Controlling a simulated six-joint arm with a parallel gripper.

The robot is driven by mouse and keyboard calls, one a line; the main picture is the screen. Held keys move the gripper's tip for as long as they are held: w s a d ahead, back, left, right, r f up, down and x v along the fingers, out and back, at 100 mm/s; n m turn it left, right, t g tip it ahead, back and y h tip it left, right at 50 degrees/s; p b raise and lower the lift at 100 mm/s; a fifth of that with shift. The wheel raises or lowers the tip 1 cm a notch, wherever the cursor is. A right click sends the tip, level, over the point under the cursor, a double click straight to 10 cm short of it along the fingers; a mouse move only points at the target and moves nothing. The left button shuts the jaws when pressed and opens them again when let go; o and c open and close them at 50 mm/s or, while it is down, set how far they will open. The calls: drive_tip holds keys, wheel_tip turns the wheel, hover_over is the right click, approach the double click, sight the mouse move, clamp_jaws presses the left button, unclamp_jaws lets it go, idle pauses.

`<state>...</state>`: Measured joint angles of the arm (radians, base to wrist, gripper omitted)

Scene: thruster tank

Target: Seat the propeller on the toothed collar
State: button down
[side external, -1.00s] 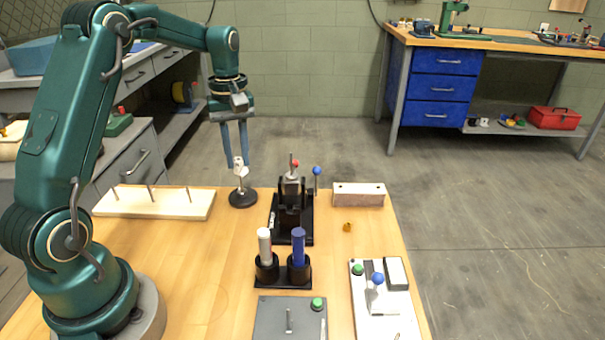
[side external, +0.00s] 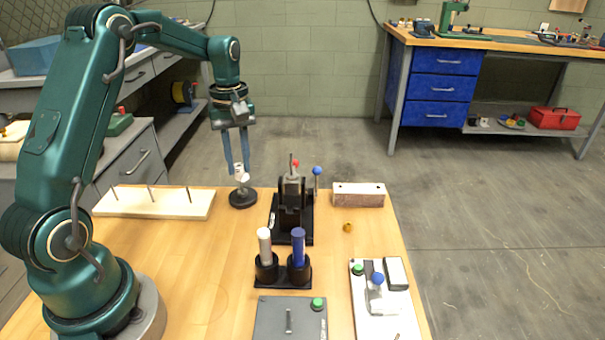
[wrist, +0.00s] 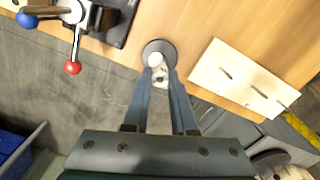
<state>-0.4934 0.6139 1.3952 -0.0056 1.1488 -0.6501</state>
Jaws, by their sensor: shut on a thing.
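My gripper (side external: 238,173) is shut on a small white piece (side external: 241,172), apparently the propeller, directly above a stand with a round black base (side external: 242,199). In the wrist view the white piece (wrist: 160,76) lies between my fingertips (wrist: 160,72), with the stand's dark disc (wrist: 150,46) and a pale round top just beyond. I cannot tell whether the piece is still touching the stand. Collar teeth cannot be made out at this size.
A pale board with upright pegs (side external: 120,205) lies left of the stand. Red and blue lever knobs (side external: 317,170) rise at the fixture. White and blue cylinders (side external: 298,245) stand in black cups in front. A block (side external: 345,197) and brass piece (side external: 347,227) lie right.

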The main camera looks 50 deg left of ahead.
drive_tip(key=shift+f, duration=0.25)
drive_tip(key=shift+f, duration=0.3)
drive_tip(key=shift+f, duration=0.5)
drive_tip(key=shift+f, duration=0.25)
drive_tip(key=shift+f, duration=0.35)
idle(0.5)
drive_tip(key=c, duration=0.6)
unclamp_jaws()
drive_tip(key=shift+c, duration=0.2)
